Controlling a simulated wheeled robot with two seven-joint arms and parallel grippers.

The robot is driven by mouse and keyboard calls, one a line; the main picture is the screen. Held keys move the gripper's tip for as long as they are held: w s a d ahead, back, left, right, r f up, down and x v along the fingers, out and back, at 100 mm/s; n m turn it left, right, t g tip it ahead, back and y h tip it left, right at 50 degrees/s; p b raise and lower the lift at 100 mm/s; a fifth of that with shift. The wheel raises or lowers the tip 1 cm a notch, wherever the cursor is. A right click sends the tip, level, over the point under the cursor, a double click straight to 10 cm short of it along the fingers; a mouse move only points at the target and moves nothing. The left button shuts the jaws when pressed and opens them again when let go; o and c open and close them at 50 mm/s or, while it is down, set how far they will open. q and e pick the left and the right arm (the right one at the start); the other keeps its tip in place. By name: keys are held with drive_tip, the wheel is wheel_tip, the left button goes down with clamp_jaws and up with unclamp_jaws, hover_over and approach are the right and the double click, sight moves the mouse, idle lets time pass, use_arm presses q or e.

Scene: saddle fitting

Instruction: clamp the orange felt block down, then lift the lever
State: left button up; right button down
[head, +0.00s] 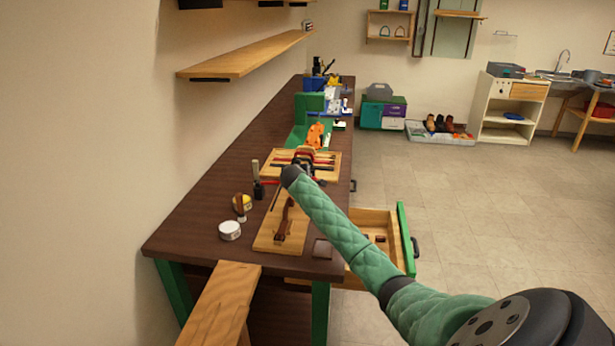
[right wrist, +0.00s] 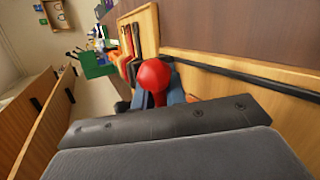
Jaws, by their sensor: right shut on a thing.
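An orange piece (head: 316,134), perhaps the felt block, stands against a green fixture (head: 297,137) towards the far end of the bench. It is too small to tell whether anything clamps it. My right arm reaches over the bench, and my right gripper (head: 305,162) is low over a wooden tool tray (head: 326,174), partly hidden by the arm. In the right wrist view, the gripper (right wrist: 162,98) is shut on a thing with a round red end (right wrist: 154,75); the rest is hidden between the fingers. I cannot make out a lever. My left gripper is not in view.
A wooden board (head: 267,236) with a brown tool, a white tin (head: 229,230) and a yellow-labelled tin (head: 242,203) are on the near bench. An open drawer (head: 404,238) juts out at right. A long shelf (head: 245,57) hangs at left. The floor at right is free.

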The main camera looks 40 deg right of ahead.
drive_tip(key=shift+s+d+f, duration=0.1)
drive_tip(key=shift+d+f, duration=0.1)
drive_tip(key=shift+f, duration=0.2)
drive_tip(key=c, duration=1.4)
unclamp_jaws()
drive_tip(key=shift+d, duration=0.15)
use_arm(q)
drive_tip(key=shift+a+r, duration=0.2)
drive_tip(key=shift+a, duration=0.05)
use_arm(e)
drive_tip(key=shift+s, duration=0.1)
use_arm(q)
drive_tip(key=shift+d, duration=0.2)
use_arm(e)
drive_tip(key=shift+s+a, duration=0.1)
drive_tip(key=shift+a, duration=0.25)
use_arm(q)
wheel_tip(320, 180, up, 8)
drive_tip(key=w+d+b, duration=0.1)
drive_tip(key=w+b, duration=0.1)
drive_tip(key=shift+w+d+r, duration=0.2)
use_arm(e)
drive_tip(key=v, duration=0.7)
drive_tip(key=shift+s, duration=0.1)
idle(1.6)
